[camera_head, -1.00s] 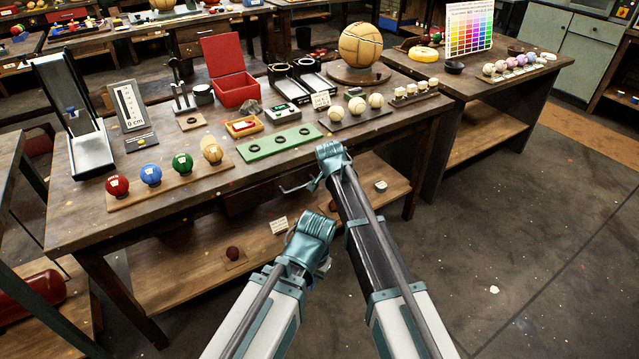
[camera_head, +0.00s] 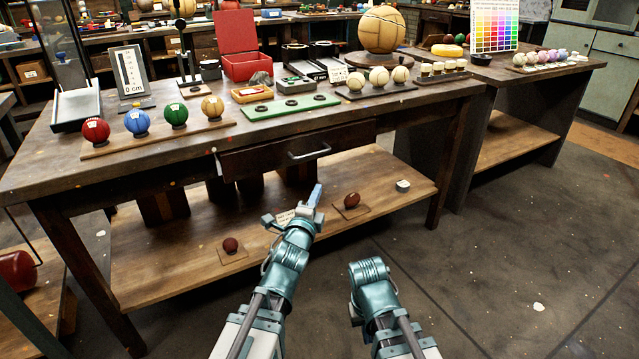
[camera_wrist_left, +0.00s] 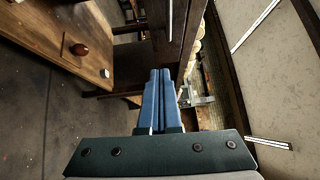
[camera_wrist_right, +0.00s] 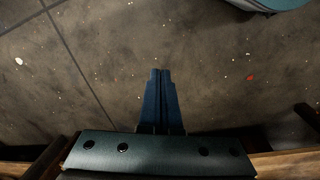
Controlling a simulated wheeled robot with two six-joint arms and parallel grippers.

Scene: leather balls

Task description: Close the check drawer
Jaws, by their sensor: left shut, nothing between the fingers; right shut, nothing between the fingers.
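The drawer (camera_head: 255,160) sits under the front edge of the big worktable, with a dark wooden front and a metal bar handle (camera_head: 310,153). Its front faces me; I cannot tell how far it stands out from the table. My left gripper (camera_head: 317,194) is shut and empty, below and in front of the handle, apart from it in the head view. Its closed blue fingers also show in the left wrist view (camera_wrist_left: 161,72). My right gripper's closed, empty fingers (camera_wrist_right: 160,72) are over the floor in the right wrist view; in the head view the fingers are hidden behind its wrist.
The worktable (camera_head: 75,165) carries coloured balls on a board (camera_head: 160,140), a green strip (camera_head: 290,106) and a red box (camera_head: 247,66). Its lower shelf (camera_head: 160,265) holds small brown balls (camera_head: 231,244). The floor to the right (camera_head: 500,270) is clear.

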